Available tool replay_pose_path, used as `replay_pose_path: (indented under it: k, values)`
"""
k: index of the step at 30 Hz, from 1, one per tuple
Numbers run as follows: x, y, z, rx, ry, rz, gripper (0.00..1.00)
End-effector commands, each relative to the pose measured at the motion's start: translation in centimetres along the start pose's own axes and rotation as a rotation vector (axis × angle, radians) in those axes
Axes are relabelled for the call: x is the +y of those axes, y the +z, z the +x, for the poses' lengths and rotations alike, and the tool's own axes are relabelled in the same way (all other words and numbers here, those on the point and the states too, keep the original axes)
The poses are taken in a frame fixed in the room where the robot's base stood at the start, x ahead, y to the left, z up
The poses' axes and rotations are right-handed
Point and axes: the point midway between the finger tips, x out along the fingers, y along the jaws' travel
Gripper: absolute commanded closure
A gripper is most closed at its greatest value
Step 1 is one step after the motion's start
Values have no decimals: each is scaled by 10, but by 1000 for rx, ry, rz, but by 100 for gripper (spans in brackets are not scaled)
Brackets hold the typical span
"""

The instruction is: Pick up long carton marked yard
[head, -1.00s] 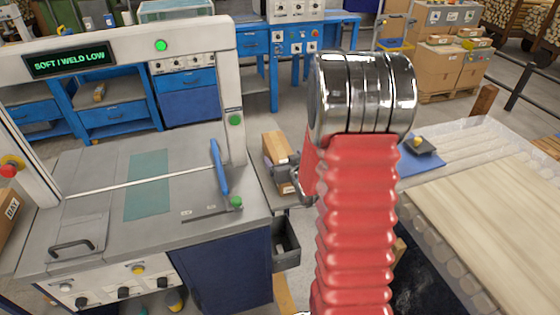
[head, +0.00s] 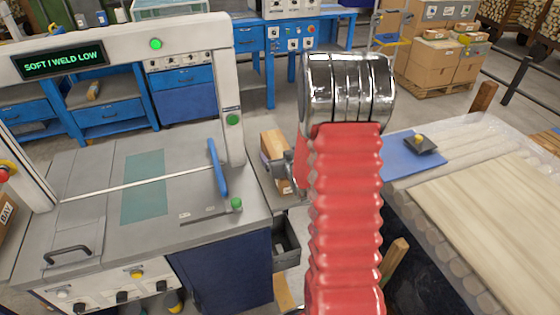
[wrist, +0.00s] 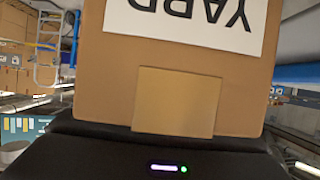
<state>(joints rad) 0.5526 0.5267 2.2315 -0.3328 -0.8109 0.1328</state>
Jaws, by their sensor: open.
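The long carton marked YARD (wrist: 185,70) fills the middle of the wrist view, its white label upside down and a plain tan patch below it. In the head view a brown carton (head: 269,143) stands on a grey side shelf right of the white-framed machine; its lettering does not show there. My gripper (head: 283,165) is open, its grey part right up against that carton's near side. My red sleeved arm hides much of it. In the wrist view the black gripper body lies just below the carton; whether the fingers touch it cannot be told.
The machine (head: 90,215) has a blue lever (head: 217,168) close to the left of the carton. A drawer (head: 287,246) stands open below the shelf. A roller table (head: 490,195) with boards and a blue mat (head: 398,162) lies right of my arm. Another carton (head: 5,222) marked BAY is at the left edge.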

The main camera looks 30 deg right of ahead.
Motion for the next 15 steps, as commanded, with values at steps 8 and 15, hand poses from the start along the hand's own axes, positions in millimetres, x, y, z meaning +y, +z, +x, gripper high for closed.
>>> replay_pose_path:
  k: [8, 15]
  values:
    - [2, 0, 0, 0, 2, 1, 18]
    - [2, 0, 0, 0, 3, 1, 35]
